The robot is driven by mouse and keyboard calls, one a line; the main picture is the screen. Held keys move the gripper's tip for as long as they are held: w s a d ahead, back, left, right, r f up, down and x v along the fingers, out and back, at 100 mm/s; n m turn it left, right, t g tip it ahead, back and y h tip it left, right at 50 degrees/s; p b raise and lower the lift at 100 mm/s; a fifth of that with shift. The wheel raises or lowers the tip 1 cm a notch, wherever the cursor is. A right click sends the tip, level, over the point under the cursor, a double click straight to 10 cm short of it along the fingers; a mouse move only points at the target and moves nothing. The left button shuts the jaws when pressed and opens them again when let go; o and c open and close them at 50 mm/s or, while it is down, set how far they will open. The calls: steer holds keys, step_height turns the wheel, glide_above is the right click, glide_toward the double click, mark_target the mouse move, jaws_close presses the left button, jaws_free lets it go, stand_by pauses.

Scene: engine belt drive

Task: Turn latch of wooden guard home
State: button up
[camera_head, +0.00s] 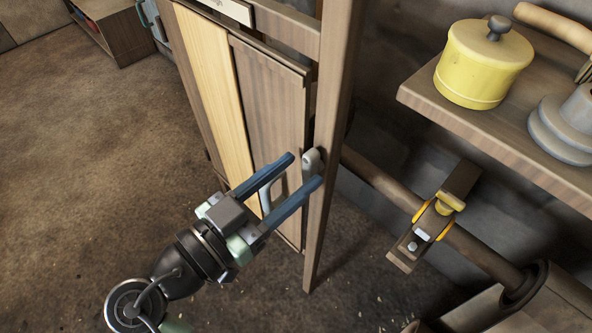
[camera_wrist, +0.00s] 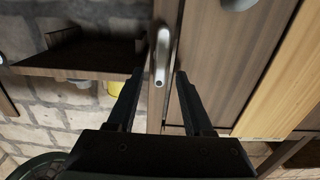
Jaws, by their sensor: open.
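The wooden guard (camera_head: 272,125) has brown and pale planks and stands beside an upright post (camera_head: 331,110). A small grey latch (camera_head: 311,160) sits on the post at the guard's edge. In the wrist view the latch (camera_wrist: 161,55) is an elongated metal piece lying along the post, over the seam beside the guard (camera_wrist: 222,55). My gripper (camera_head: 306,169) is open, its two blue fingertips on either side of the latch. In the wrist view my gripper (camera_wrist: 159,75) has the latch between its fingers, with gaps visible on both sides. I cannot tell how deep the fingers reach.
A pale handle (camera_head: 265,198) on the guard is partly behind my fingers. To the right, a shelf (camera_head: 420,100) holds a yellow canister (camera_head: 482,65) and a grey stepped part (camera_head: 565,125). Below it runs a pipe (camera_head: 385,182) with a wooden clamp (camera_head: 433,220).

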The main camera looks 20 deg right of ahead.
steer(key=shift+w+d, duration=0.15)
steer(key=shift+d, duration=0.4)
jaws_close()
